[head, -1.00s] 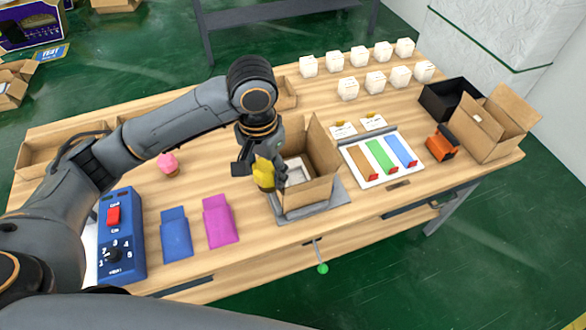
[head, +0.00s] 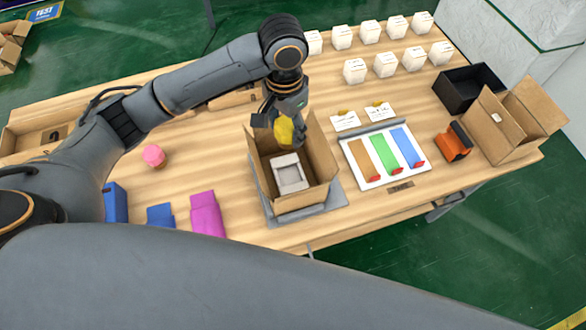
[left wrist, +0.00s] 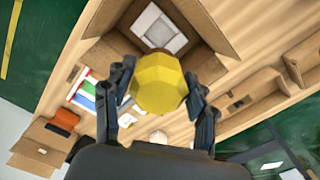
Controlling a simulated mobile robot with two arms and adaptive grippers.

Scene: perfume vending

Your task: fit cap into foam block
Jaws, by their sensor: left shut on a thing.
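My left gripper (head: 287,122) is shut on a yellow faceted cap (head: 284,131), above the back part of an open cardboard box. The cap also shows large in the left wrist view (left wrist: 159,84), between the two dark fingers. A pale grey foam block (head: 290,173) with a recess lies inside the box (head: 267,191). In the left wrist view the foam block (left wrist: 160,28) shows beyond the cap, which is apart from it. My right gripper is not in view.
The box stands on a grey plate (head: 330,205). To its right are a white tray (head: 372,185) with coloured strips, an orange tool (head: 453,142), a black box (head: 466,88) and another open carton (head: 514,122). Several white cartons (head: 385,65) stand behind. A pink item (head: 154,156) stands left.

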